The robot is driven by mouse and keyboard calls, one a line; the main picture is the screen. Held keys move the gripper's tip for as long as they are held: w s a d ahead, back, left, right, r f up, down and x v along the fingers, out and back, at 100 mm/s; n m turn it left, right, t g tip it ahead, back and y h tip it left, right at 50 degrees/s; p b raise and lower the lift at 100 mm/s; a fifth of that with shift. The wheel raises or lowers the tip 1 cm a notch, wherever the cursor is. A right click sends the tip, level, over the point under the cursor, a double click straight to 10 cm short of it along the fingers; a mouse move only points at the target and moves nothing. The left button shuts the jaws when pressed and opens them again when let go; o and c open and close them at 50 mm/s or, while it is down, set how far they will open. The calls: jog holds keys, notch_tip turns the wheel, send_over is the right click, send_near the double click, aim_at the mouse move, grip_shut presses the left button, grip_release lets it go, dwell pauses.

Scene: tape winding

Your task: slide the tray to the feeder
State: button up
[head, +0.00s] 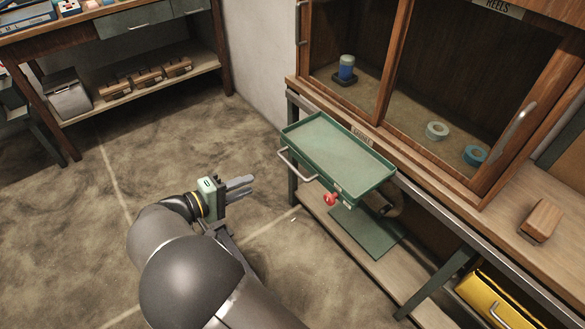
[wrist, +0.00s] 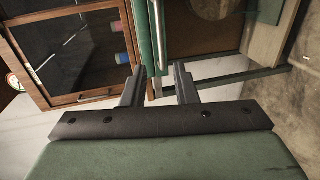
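The green tray (head: 340,152) is shallow and empty, and sits level at the front of the wooden cabinet's stand. I cannot pick out the feeder in either view.
The cabinet (head: 390,70) has wood-framed doors and holds a blue spool (head: 346,68) and two rolls (head: 437,130). A wooden block (head: 541,220) lies on its ledge. A yellow bin (head: 497,302) is at lower right. A workbench (head: 150,75) stands at upper left. Open floor lies left of the tray.

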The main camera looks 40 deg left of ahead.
aim_at(291, 168)
jog(key=x, duration=1.5)
jog(key=shift+w+d+p, duration=0.1)
jog(key=shift+w+p, duration=0.15)
jog(key=shift+p, duration=0.15)
grip_shut()
